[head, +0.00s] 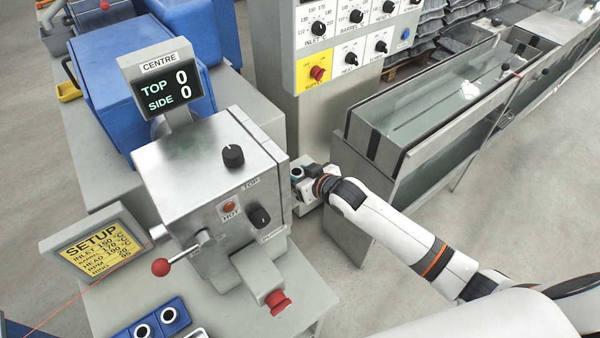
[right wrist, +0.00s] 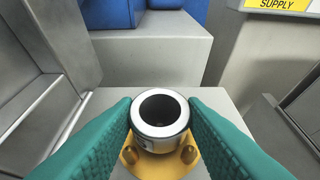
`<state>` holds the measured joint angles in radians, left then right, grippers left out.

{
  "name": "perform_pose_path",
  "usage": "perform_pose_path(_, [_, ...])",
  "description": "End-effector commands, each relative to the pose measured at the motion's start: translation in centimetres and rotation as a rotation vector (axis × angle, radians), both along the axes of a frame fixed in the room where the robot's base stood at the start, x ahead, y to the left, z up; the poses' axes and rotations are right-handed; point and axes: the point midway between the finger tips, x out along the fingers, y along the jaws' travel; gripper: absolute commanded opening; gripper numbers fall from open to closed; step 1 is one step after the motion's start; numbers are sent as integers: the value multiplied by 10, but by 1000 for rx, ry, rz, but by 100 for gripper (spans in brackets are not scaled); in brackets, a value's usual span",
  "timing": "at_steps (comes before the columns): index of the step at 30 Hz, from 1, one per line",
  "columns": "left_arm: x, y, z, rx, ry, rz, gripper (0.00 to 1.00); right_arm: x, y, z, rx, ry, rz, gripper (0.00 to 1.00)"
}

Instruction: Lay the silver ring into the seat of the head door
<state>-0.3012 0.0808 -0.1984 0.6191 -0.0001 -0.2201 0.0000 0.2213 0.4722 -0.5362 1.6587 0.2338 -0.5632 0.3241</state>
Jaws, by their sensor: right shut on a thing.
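The silver ring (right wrist: 160,131), a short cylinder with a dark bore, stands between the green fingers of my right gripper in the right wrist view. My right gripper (head: 299,178) is shut on it, close to the right side of the steel head (head: 190,160) in the head view. Just below the ring is a yellow-brass round piece (right wrist: 131,157) with holes at its sides. I cannot tell whether the ring rests in it or hangs above it. The ring is too small to make out surely in the head view. My left gripper is not in view.
A red-knobbed lever (head: 161,267) and a red button (head: 277,300) stick out from the head. A control cabinet (head: 330,110) stands behind, and a long water trough (head: 430,105) runs off to the right.

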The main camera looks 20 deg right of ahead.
Motion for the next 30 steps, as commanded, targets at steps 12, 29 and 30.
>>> perform_pose_path(12, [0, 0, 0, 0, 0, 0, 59, 0, 0, -1, 0, 0, 0, 59])
perform_pose_path(29, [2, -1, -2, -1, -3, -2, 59, -47, -17, 35, -2, 1, 1, 59])
perform_pose_path(30, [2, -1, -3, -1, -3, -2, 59, -55, -19, 40, -2, 0, 3, 59])
